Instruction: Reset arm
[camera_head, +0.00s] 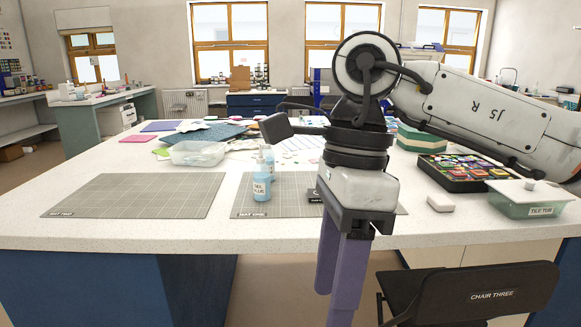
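My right arm comes in from the right, its white link crossing the upper right of the head view. My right gripper (338,300) hangs downward in front of the table's near edge, with purple fingers. One finger partly overlaps the other from this angle, so I cannot tell whether they are open or shut. I see nothing held between them, and the lowest tips lie near the bottom of the picture. The wrist hides part of mat one (283,207) and part of a small black item (314,195). My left gripper is not in view.
The white table (110,229) holds mat two (135,196), a glue bottle (262,184) on mat one, a clear container (197,153), a black tray of colored pieces (455,181), a white block (440,203) and the tile tub (530,204). Chair three (480,293) stands right of the gripper.

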